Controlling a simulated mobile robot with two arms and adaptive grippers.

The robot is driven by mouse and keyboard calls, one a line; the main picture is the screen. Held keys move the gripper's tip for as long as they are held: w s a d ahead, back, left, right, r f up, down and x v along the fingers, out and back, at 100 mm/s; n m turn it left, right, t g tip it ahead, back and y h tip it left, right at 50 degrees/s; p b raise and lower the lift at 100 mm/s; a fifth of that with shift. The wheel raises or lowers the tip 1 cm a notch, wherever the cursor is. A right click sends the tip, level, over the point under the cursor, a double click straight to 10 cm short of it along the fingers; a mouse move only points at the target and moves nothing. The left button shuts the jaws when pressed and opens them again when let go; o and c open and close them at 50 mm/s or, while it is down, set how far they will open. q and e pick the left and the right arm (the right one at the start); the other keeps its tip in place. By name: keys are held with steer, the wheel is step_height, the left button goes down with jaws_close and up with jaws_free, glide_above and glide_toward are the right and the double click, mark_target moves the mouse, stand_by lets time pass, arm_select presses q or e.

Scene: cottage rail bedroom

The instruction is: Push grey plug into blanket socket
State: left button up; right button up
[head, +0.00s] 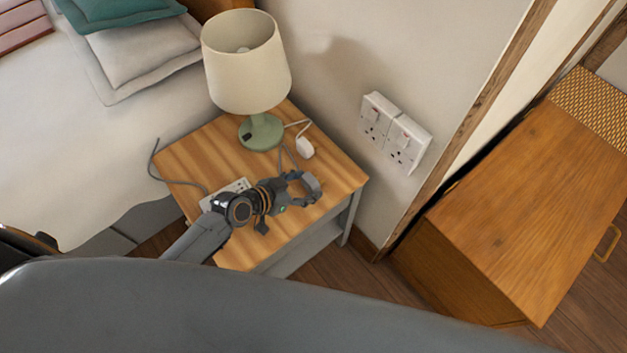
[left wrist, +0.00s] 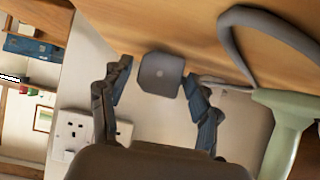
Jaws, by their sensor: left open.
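My left gripper (head: 306,186) is over the front right of the bedside table, its fingers towards the wall. In the left wrist view the gripper (left wrist: 156,82) is open. The grey plug (left wrist: 161,74) shows there between the fingertips, with a gap to the left finger and close to the right one; I cannot tell whether it touches. I cannot make the plug out in the head view. White switched wall sockets (head: 395,132) are right of the table and show partly behind the fingers in the left wrist view (left wrist: 75,130). I cannot read which is the blanket socket. My right gripper is out of view.
A green-based lamp (head: 260,132) stands at the back of the bedside table (head: 200,150). A white plug (head: 304,147) lies beside it. A white socket strip (head: 236,186) is partly behind my left wrist. A wooden cabinet (head: 540,190) stands at right, the bed (head: 70,150) at left.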

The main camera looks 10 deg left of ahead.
arm_select(q)
steer(key=shift+c, duration=0.5)
steer(key=c, duration=0.7)
steer(key=shift+r, duration=0.1)
steer(key=shift+c, duration=0.2)
steer(key=shift+r+p, duration=0.55)
steer(key=shift+p, duration=0.05)
step_height(320, 180, up, 5)
steer(key=p, duration=0.4)
steer(key=shift+p, duration=0.3)
steer(key=shift+f, duration=0.1)
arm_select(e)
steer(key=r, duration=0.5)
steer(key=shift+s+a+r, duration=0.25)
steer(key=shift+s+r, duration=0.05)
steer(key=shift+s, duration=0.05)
